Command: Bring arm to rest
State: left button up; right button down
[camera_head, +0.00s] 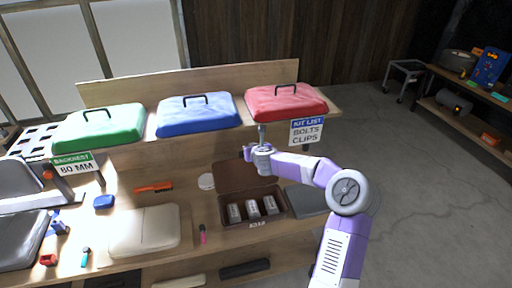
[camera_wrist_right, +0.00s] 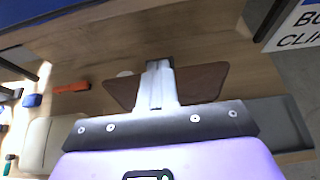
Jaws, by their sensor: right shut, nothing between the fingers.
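My right arm (camera_head: 342,190) comes in from the lower right, purple and white, and reaches over the wooden bench. My right gripper (camera_head: 262,128) is shut and empty, with its fingers pointing up just below the front left of the red cushion-like lid (camera_head: 286,101). In the right wrist view the closed fingers (camera_wrist_right: 158,66) appear in front of the brown case (camera_wrist_right: 205,82). They hold nothing. My left gripper is not in view.
Green (camera_head: 100,127) and blue (camera_head: 197,113) lids lie on the upper shelf. Below are a brown case (camera_head: 238,177) with several grey blocks, a beige cushion (camera_head: 145,231), a grey panel (camera_head: 306,200) and an orange tool (camera_head: 153,187). Open floor (camera_head: 420,170) lies to the right.

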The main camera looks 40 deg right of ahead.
jog(key=s+r, duration=0.2)
jog(key=shift+a+r, duration=0.35)
jog(key=shift+r, duration=0.05)
jog(key=s+a+f+n+g+y+b, duration=0.2)
jog(key=s+a+f+n+y+b, duration=0.15)
jog(key=a+f+n, duration=0.9)
jog(key=s+a+f+n+g+y+b, duration=0.3)
jog(key=a+f+n, duration=0.5)
jog(key=a+f, duration=0.85)
jog(key=s+a+f+n+g+y+b, duration=0.1)
jog(key=s+a+f+n+g, duration=0.1)
jog(key=s+f+n, duration=0.3)
jog(key=s+a+f+n+g+y+b, duration=0.1)
jog(key=s+a+f+n, duration=0.4)
jog(key=s, duration=0.7)
jog(key=s+a+f+n+g+y+b, duration=0.1)
jog(key=s+a+f+n+g, duration=0.2)
jog(key=s+f+n, duration=0.3)
jog(key=shift+s+a+n, duration=0.6)
jog(key=shift+s+n, duration=0.35)
jog(key=shift+s, duration=0.2)
